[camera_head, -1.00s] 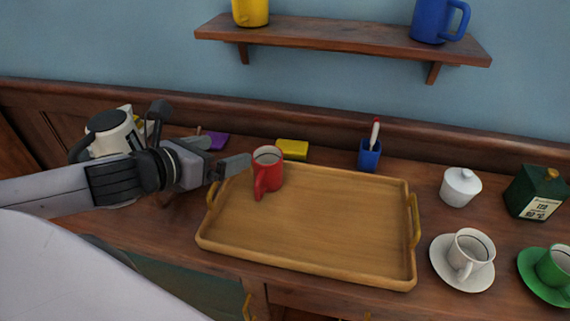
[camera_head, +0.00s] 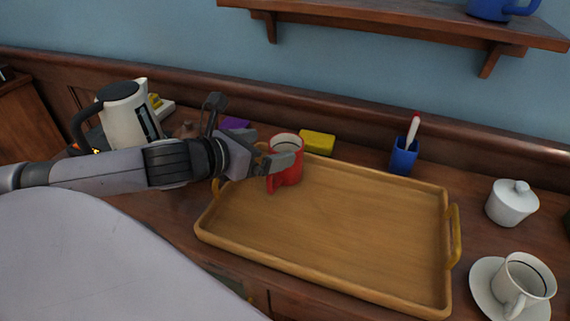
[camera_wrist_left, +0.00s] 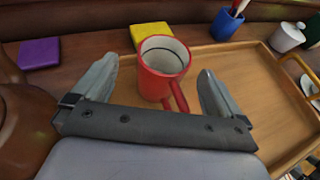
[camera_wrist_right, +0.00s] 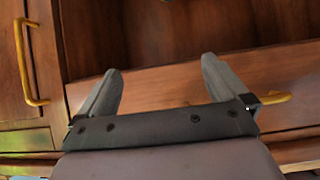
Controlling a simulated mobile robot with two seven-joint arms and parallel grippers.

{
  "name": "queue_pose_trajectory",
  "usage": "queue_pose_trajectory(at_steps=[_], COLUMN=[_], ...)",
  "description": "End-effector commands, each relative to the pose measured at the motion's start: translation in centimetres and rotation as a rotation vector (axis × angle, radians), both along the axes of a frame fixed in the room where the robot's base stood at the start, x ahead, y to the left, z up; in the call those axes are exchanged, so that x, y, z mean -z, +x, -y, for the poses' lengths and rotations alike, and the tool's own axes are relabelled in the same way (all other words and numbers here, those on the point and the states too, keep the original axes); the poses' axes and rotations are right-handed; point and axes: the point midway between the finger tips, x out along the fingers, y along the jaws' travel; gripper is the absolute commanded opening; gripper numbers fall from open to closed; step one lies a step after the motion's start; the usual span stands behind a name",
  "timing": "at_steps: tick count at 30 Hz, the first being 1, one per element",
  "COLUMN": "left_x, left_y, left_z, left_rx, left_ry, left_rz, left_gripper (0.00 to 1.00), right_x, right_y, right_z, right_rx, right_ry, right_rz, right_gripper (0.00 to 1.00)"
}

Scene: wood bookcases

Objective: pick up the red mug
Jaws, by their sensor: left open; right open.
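The red mug (camera_head: 284,172) stands upright at the left back corner of the wooden tray (camera_head: 330,230). My left gripper (camera_head: 278,158) is open at the mug, with one finger showing in front of its near side. In the left wrist view the mug (camera_wrist_left: 163,72) stands between the two spread fingers of the left gripper (camera_wrist_left: 160,88), its handle pointing toward the gripper's palm on the right. The fingers do not appear closed on it. My right gripper (camera_wrist_right: 162,90) is open and empty, in front of wooden drawer fronts, and does not show in the head view.
A yellow block (camera_head: 317,142) lies just behind the mug, and a purple block (camera_head: 235,123) farther left. A kettle (camera_head: 128,118) stands left, behind my left arm. A blue pen cup (camera_head: 403,157) stands behind the tray. A white lidded pot (camera_head: 511,203) and a white cup (camera_head: 525,283) on a saucer are right.

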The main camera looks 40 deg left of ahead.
Motion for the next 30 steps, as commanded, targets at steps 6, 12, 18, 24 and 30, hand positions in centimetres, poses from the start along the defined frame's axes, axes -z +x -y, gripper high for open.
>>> queue_pose_trajectory(at_steps=[6, 12, 18, 24, 30], left_x=[0.1, 0.5, 1.2, 1.7, 1.8], left_y=[0.6, 1.9, 3.7, 4.8, 4.8], left_z=[0.1, 0.7, 1.2, 1.4, 1.4], left_rx=[-0.004, -0.003, -0.004, -0.001, -0.001], left_ry=[-0.002, -0.005, -0.004, 0.0, 0.001], left_rz=[0.003, 0.003, 0.001, 0.001, 0.0], left_gripper=[1.0, 1.0, 1.0, 1.0, 1.0], right_x=[-0.1, -0.1, -0.1, -0.1, -0.1], right_y=[0.1, 0.1, 0.1, 0.1, 0.1], right_z=[0.0, 0.0, 0.0, 0.0, 0.1], right_rx=[0.0, -0.001, 0.0, 0.001, 0.002], right_ry=[0.0, 0.0, 0.0, -0.001, -0.001], right_rz=[0.002, 0.002, 0.005, 0.003, 0.002], right_gripper=[1.0, 1.0, 1.0, 1.0, 1.0])
